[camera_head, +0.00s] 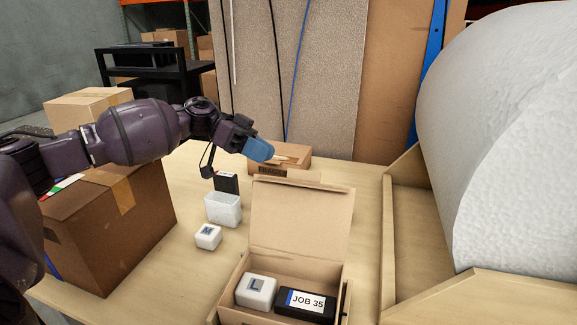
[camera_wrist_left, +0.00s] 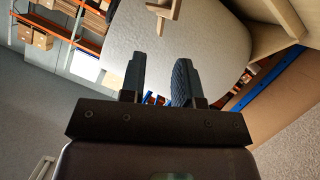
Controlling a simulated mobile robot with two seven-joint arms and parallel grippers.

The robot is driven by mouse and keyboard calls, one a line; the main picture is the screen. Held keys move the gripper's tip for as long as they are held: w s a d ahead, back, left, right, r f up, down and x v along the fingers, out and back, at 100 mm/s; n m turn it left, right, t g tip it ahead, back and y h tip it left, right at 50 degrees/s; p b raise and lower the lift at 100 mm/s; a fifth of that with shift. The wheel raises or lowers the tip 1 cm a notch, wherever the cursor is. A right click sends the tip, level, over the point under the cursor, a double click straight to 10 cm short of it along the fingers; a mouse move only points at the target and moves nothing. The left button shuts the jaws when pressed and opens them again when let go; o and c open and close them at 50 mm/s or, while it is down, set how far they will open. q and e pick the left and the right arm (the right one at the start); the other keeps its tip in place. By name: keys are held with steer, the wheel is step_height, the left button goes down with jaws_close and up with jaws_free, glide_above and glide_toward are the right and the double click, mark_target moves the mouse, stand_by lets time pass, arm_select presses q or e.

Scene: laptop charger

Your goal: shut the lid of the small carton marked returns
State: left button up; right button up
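An open carton (camera_head: 232,312) stands at the front of the table with its lid (camera_head: 299,218) raised at the back. Inside it are a white charger block marked L (camera_head: 255,290) and a black box labelled JOB 35 (camera_head: 306,303). A smaller brown carton (camera_head: 292,152) lies farther back, with small dark print on its front that I cannot read surely. No returns marking is legible on either carton. My left gripper (camera_head: 258,149) is beside this rear carton in the picture, overlapping its left edge; contact cannot be told. Its fingers stand apart and empty in the left wrist view (camera_wrist_left: 159,72). My right gripper is out of view.
A white tub (camera_head: 223,210), a black box (camera_head: 227,182) and a white block marked M (camera_head: 208,236) stand left of the open carton. A large brown box (camera_head: 120,230) is at the left. A wooden frame with a big white roll (camera_head: 520,120) blocks the right.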

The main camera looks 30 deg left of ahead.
arm_select(q)
steer(key=x, duration=0.6)
steer(key=shift+d+f, duration=0.15)
steer(key=shift+d, duration=0.25)
jaws_close()
